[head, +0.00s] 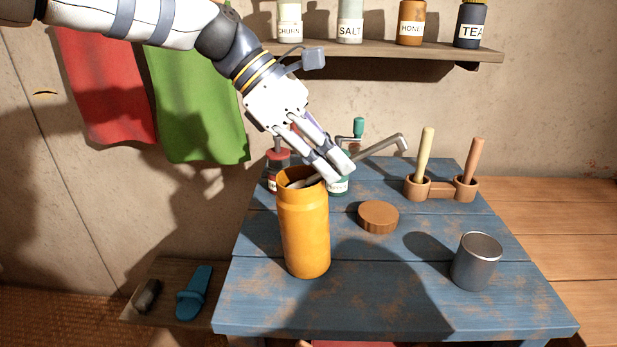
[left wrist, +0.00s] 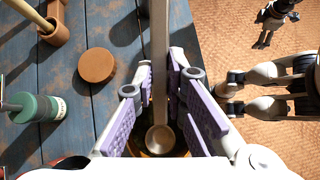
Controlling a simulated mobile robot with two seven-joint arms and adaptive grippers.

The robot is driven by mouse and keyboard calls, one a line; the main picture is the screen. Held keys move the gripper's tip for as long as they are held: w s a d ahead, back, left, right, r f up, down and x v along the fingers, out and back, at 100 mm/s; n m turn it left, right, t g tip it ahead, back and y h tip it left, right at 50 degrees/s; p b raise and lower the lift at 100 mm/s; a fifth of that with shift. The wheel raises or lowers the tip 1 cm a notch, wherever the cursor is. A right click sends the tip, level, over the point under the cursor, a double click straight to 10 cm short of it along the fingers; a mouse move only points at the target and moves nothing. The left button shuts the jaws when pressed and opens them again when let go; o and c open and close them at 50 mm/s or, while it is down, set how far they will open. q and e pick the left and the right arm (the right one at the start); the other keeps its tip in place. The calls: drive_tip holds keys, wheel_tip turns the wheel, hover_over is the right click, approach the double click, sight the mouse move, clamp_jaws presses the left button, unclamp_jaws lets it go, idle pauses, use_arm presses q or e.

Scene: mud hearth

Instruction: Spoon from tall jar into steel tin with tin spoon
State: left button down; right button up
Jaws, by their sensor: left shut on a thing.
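The tall jar (head: 304,235) is orange-yellow and stands open and upright on the blue table. My left gripper (head: 340,172) is at its mouth, shut on the tin spoon (head: 377,147), whose hooked handle sticks out to the upper right. The spoon's bowl (left wrist: 160,139) shows in the left wrist view between the purple finger pads, at the jar's mouth; how deep it sits, and what it carries, I cannot tell. The steel tin (head: 476,262), a grey cup, stands upright at the table's right front. My right gripper does not show in the head view.
A round brown lid (head: 378,217) lies between jar and tin. Behind are a red-topped container (head: 278,158), a green-topped grinder (head: 340,186) and a twin wooden holder (head: 440,189) with two sticks. A shelf (head: 380,49) with labelled jars hangs above. The table's front middle is clear.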

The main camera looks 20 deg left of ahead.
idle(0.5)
use_arm(q)
drive_tip(key=shift+r+p, duration=0.3)
drive_tip(key=shift+r, duration=2.5)
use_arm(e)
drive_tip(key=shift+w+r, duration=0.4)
